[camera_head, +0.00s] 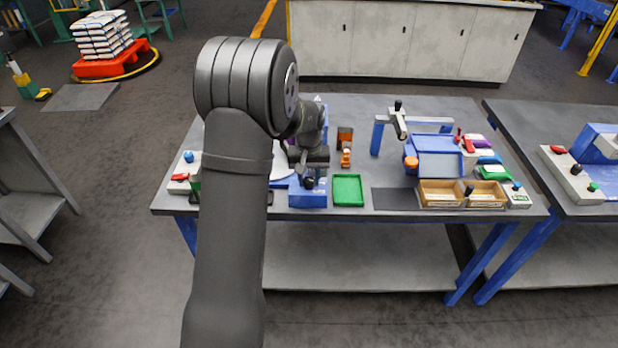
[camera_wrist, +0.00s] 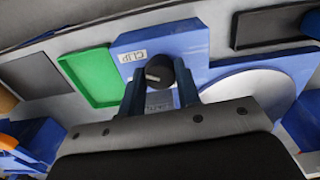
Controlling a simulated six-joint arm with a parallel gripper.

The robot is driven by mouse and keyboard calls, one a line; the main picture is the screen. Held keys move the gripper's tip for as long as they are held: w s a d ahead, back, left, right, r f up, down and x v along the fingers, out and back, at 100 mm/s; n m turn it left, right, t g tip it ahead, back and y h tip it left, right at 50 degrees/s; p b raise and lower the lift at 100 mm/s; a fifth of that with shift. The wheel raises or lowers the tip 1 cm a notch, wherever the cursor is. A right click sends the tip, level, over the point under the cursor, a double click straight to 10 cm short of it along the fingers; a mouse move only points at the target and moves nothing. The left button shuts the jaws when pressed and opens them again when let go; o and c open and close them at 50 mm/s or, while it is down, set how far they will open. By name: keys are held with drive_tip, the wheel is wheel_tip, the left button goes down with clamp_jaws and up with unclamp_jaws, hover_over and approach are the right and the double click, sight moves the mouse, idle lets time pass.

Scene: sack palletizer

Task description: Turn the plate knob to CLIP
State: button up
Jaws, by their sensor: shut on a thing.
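The plate knob is a small dark knob (camera_wrist: 159,72) on a blue block (camera_wrist: 197,40). A label reading CLIP (camera_wrist: 145,57) lies on the block above and left of the knob in the wrist view. A second label (camera_wrist: 158,101) lies between my fingers, partly hidden and not readable. My gripper (camera_wrist: 160,80) points down over the block, its two blue-grey fingers shut on the knob from both sides. In the head view my gripper (camera_head: 309,174) is above the blue block (camera_head: 307,200) near the table's front edge. The knob's pointing direction is unclear.
A green tray (camera_head: 348,190) sits just right of the block. A white disc (camera_wrist: 250,88) lies on the block's other side. A dark mat (camera_head: 397,199) and wooden bins (camera_head: 440,200) stand further right. A box with a red lever (camera_head: 180,178) is at the left.

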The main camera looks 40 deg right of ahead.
sight(309, 179)
idle(0.3)
drive_tip(key=o, duration=1)
drive_tip(key=shift+c, duration=0.2)
wheel_tip(309, 179, up, 18)
drive_tip(key=shift+f, duration=0.25)
